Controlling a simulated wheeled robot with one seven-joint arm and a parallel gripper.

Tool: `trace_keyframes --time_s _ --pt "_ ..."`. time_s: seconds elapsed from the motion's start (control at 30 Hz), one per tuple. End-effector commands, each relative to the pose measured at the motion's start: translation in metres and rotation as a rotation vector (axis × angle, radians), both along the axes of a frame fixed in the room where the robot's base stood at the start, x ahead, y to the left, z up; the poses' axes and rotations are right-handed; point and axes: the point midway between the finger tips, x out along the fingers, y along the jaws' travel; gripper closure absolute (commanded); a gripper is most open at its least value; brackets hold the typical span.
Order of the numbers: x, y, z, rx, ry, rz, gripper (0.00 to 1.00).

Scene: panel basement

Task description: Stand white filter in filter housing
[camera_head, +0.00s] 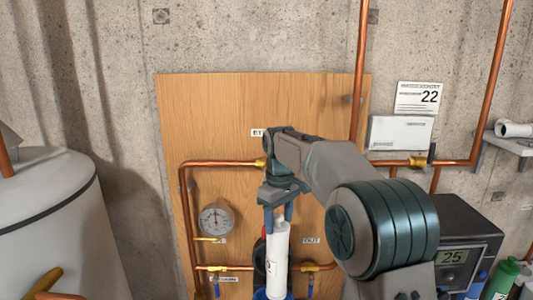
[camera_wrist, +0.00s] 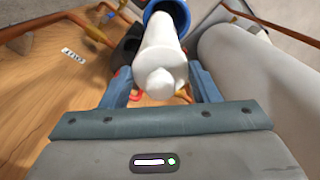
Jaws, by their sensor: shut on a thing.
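The white filter (camera_head: 278,258) is a white cylinder, held near its top and roughly upright in front of the wooden board. My gripper (camera_head: 278,214) is shut on it from above, with one blue finger on either side. In the wrist view the filter (camera_wrist: 160,48) runs away from the fingers (camera_wrist: 160,80) toward a blue-rimmed round opening, which I take for the filter housing (camera_wrist: 183,10). The blue rim (camera_head: 259,295) shows at the bottom edge of the head view, below the filter. Whether the filter's lower end is inside the rim or above it, I cannot tell.
Copper pipes (camera_head: 215,163) and a pressure gauge (camera_head: 216,219) are on the wooden board (camera_head: 215,110). A dark, rounded part (camera_head: 260,257) is close behind the filter. A white tank (camera_head: 45,225) stands left; a dark box (camera_head: 467,235) and bottles (camera_head: 503,277) are right.

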Motion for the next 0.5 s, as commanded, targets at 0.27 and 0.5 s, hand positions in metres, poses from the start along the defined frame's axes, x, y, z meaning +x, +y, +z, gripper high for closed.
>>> trace_keyframes --time_s 0.27,0.5 --pt "0.0 -0.003 -0.03 0.0 0.003 -0.005 0.92" --pt "0.0 -0.001 -0.052 -0.001 0.002 -0.002 0.92"
